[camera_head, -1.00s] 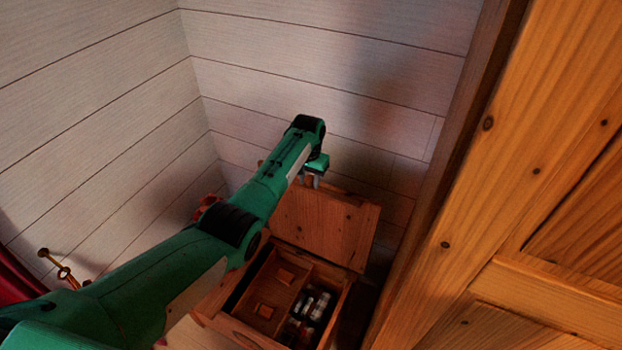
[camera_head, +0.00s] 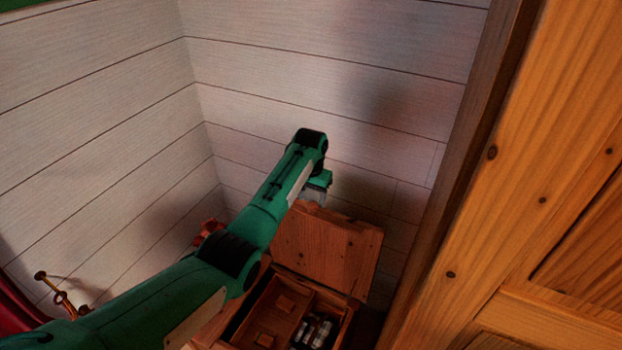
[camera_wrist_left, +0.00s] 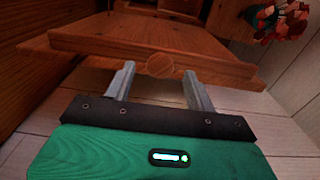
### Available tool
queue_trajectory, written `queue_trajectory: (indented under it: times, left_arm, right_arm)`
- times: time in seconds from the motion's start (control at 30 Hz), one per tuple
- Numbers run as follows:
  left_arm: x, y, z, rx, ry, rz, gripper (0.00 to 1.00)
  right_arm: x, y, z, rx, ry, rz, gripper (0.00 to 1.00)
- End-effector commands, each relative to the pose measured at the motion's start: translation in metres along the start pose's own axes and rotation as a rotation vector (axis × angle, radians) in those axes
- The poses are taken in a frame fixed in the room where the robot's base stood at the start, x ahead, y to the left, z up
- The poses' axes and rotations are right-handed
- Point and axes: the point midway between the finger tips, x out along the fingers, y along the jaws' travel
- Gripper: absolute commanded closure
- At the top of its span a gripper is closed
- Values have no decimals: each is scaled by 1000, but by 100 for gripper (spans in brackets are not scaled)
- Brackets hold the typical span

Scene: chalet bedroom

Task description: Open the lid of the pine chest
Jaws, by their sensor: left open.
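The pine chest (camera_head: 237,333) stands low by the back wall. Its lid (camera_head: 325,250) is raised, leaning back toward the wall, and the inside is open to view. My left gripper (camera_head: 312,198) is at the lid's upper edge, partly hidden behind my wrist. In the left wrist view my gripper (camera_wrist_left: 158,74) has its fingers apart, with the lid's edge (camera_wrist_left: 100,45) and a round knob (camera_wrist_left: 160,66) just beyond and between the tips. I cannot tell whether they touch. My right gripper is not in view.
Inside the chest are a wooden tray (camera_head: 272,318) and several small dark and pale items (camera_head: 318,330). A large pine cabinet (camera_head: 500,200) fills the right side. White plank walls (camera_head: 310,60) meet behind the chest. A red bunch (camera_wrist_left: 280,18) and brass piece (camera_head: 60,296) are nearby.

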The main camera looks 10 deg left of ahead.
Motion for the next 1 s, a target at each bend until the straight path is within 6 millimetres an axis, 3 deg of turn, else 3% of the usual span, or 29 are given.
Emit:
queue_trajectory:
  times: [0.2, 0.4, 0.6, 1.0]
  left_arm:
    - [-51, 0, -1, 1, 5, 0, 45]
    - [-84, 0, -1, 1, 3, 0, 45]
    - [-96, 0, 0, 1, -1, 1, 45]
    - [-97, 0, 0, 1, -1, 1, 45]
  right_arm:
    - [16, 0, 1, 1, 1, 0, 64]
    - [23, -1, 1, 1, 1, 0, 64]
    - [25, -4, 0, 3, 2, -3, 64]
    - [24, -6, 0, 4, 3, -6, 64]
